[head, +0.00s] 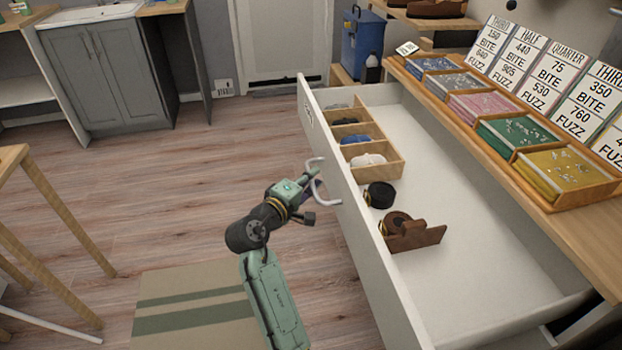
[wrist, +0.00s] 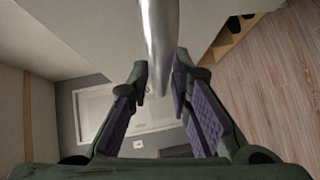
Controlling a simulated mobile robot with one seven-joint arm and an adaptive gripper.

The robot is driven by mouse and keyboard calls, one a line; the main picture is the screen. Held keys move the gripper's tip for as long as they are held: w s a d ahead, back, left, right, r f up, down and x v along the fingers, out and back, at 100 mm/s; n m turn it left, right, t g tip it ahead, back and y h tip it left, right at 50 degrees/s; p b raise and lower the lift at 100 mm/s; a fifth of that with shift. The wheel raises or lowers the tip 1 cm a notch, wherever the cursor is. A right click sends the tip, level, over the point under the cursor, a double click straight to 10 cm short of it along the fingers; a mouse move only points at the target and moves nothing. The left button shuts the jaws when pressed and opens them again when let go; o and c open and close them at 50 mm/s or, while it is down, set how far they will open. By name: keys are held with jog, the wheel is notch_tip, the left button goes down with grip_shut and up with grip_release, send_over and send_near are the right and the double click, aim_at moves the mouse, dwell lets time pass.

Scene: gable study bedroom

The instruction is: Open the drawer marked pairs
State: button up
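A wide white drawer (head: 345,195) stands pulled far out of the wooden-topped cabinet in the head view. A small label (head: 307,114) sits on its front near the far end; its text is too small to read. A pale bow handle (head: 329,200) is on the drawer front. My gripper (head: 312,184) is at this handle, partly hidden by my wrist. In the wrist view the handle's metal bar (wrist: 158,45) runs between the fingers of my gripper (wrist: 162,78). The fingers are apart, with narrow gaps beside the bar.
Inside the drawer are a wooden divider box (head: 392,150) with small items, a black roll (head: 380,194) and a brown tape dispenser (head: 412,233). Colored trays and price cards line the cabinet top (head: 560,222). A wooden-legged table (head: 60,245) stands left.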

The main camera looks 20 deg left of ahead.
jog(key=shift+o, duration=1.1)
jog(key=s+a+r, duration=0.1)
jog(key=s, duration=1)
jog(key=shift+s+a+r, duration=0.35)
jog(key=shift+s, duration=0.05)
